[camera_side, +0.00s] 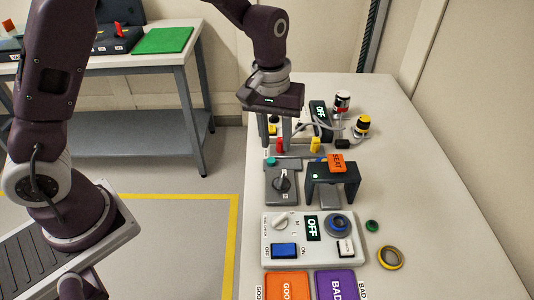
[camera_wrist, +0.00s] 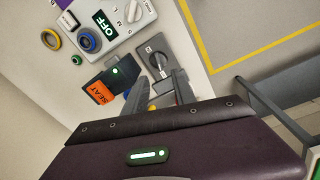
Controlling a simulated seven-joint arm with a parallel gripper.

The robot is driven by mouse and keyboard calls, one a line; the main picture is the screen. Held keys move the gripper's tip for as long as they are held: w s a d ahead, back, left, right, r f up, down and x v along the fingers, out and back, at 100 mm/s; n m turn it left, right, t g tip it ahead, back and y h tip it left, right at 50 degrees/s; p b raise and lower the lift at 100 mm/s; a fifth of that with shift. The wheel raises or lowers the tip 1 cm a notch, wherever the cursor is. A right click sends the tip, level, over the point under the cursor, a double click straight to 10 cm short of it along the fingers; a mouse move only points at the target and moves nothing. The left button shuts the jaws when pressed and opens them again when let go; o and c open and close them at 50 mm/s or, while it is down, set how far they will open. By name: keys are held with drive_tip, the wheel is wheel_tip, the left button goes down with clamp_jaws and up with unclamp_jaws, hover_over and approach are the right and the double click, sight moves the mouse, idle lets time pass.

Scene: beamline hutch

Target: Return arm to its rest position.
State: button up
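My gripper (camera_side: 277,140) hangs fingers-down above the far part of the white table, behind the grey rotary-switch box. Its two fingers stand apart with nothing held between them. In the wrist view my gripper (camera_wrist: 160,78) shows both fingers spread, with the grey switch box (camera_wrist: 155,58) beyond them. My arm reaches in from the top of the side view; its upper part is cut off by the frame.
The table holds a black bridge (camera_side: 334,182) with an orange SEAT tag (camera_side: 336,162), a control panel (camera_side: 280,252) reading OFF, orange (camera_side: 287,286) and purple (camera_side: 337,285) pads, rings, and small coloured parts. The table's right side is clear. A bench (camera_side: 110,70) stands at left.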

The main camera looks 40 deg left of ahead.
drive_tip(key=s+a+r+m+t, duration=0.25)
drive_tip(key=s+r, duration=0.55)
drive_tip(key=r, duration=0.4)
drive_tip(key=s+a+r+m+t, duration=0.1)
drive_tip(key=s+a, duration=0.1)
drive_tip(key=s, duration=0.5)
drive_tip(key=s+a+r+m+t, duration=0.1)
drive_tip(key=s+a+r+m, duration=0.1)
drive_tip(key=s, duration=0.6)
drive_tip(key=shift+s+r, duration=0.15)
drive_tip(key=shift+s, duration=0.15)
drive_tip(key=shift+a+t, duration=0.1)
drive_tip(key=shift+t, duration=0.15)
